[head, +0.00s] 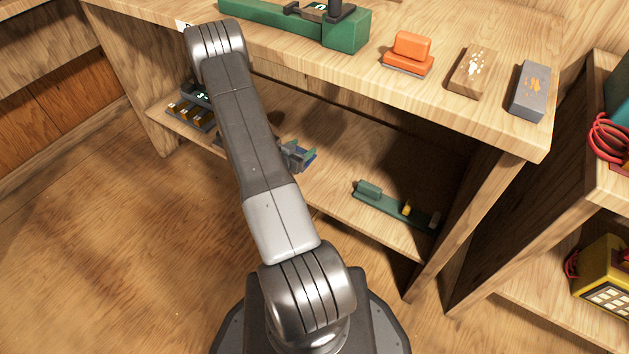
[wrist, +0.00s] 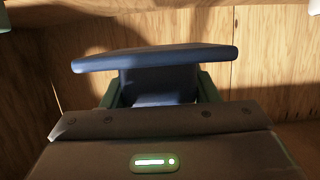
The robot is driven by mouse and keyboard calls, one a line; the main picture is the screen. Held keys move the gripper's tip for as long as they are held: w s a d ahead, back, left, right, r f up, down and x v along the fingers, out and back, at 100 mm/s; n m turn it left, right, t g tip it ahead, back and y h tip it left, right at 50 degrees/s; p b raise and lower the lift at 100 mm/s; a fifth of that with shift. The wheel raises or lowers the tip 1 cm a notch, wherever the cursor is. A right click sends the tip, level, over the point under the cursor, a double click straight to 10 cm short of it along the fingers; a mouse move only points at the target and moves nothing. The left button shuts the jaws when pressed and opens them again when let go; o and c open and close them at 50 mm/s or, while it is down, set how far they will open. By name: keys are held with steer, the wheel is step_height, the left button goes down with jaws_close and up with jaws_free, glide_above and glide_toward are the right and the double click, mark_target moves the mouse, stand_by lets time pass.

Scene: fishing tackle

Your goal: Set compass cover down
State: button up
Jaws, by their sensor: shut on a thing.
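The compass cover, seemingly the dark blue piece with a wide flat top, shows in the wrist view (wrist: 155,58). My gripper (wrist: 158,88) is shut on its narrower lower part, with a green finger at each side. In the head view my gripper (head: 297,152) is over the lower shelf (head: 335,182), below the bench top, and partly hidden by my arm. Only a bit of the blue cover (head: 311,159) shows there. I cannot tell whether the cover touches the shelf.
A green rail (head: 385,205) with small pieces lies on the shelf to the right. A tray with compartments (head: 190,115) is at the left. The bench top (head: 435,100) overhangs the shelf and carries a green tool, an orange block and two other blocks. A bench leg (head: 460,230) stands right.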

mark_target(303, 176)
step_height(303, 176, down, 10)
steer(key=b, duration=0.3)
steer(key=shift+f, duration=0.2)
steer(key=o, duration=1)
steer(key=shift+r, duration=0.1)
steer(key=shift+r, duration=0.15)
steer(key=p+v, duration=0.2)
steer(key=v, duration=1)
